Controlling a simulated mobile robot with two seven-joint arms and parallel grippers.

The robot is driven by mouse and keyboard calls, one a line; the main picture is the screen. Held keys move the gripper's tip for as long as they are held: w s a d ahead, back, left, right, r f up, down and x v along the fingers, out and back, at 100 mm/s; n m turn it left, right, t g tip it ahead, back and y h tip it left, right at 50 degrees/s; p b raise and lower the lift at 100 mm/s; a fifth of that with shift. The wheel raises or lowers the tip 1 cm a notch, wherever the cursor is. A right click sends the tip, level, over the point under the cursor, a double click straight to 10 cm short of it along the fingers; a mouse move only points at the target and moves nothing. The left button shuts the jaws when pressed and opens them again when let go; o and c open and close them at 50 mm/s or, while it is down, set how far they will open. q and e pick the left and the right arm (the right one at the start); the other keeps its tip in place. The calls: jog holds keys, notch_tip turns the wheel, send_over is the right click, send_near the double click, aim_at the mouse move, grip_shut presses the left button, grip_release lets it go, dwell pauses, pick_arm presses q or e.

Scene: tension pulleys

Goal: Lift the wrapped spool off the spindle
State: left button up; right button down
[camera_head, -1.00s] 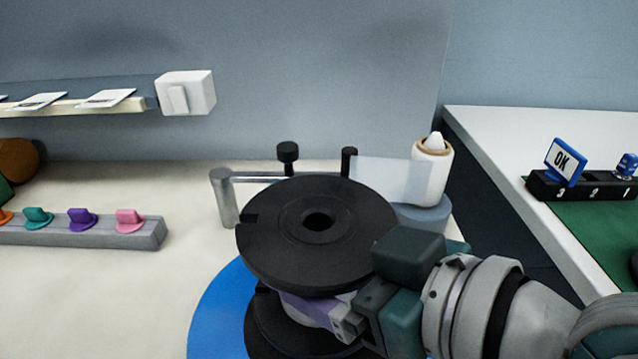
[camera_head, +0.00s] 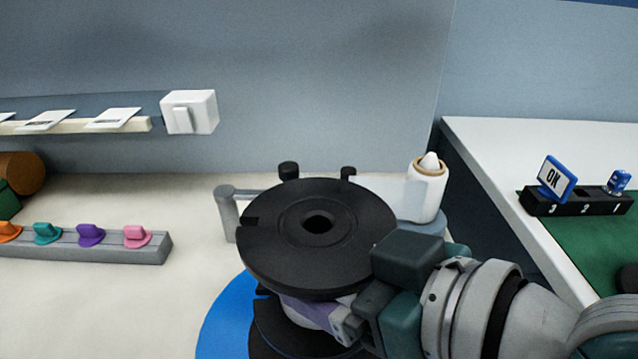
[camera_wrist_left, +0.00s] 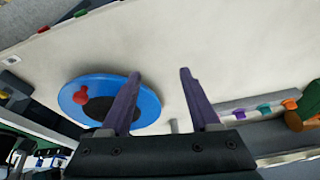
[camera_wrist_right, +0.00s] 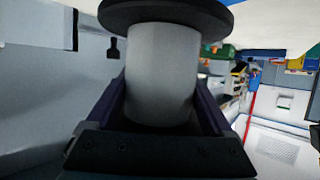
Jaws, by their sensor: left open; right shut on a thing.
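The wrapped spool (camera_head: 280,215) has two black flanges and a pale core with a purple finger beside it in the head view. My right gripper (camera_head: 345,322) is shut on the core between the flanges; the right wrist view shows the white core (camera_wrist_right: 163,75) between both fingers. The spool is upright above a blue disc (camera_head: 215,325). The hole in its top flange looks dark, and no spindle shows in it. Its underside is hidden. My left gripper (camera_wrist_left: 160,75) is open and empty, and out of the head view. Beyond its fingers are the blue disc (camera_wrist_left: 82,86) and a red knob (camera_wrist_left: 81,95).
Behind the spool are a grey post with a bar (camera_head: 228,215) and a white roll (camera_head: 428,190) with translucent film. A grey rack (camera_head: 110,248) with coloured pegs stands left.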

aim_at(309, 223)
jog(key=shift+r, duration=0.2)
dwell(0.3)
jog(key=shift+r+p, duration=1.7)
jog(key=shift+p, duration=0.25)
jog(key=shift+r+p, duration=1.4)
jog(key=shift+p, duration=0.1)
jog(key=shift+r, duration=0.1)
jog(key=shift+r, duration=0.1)
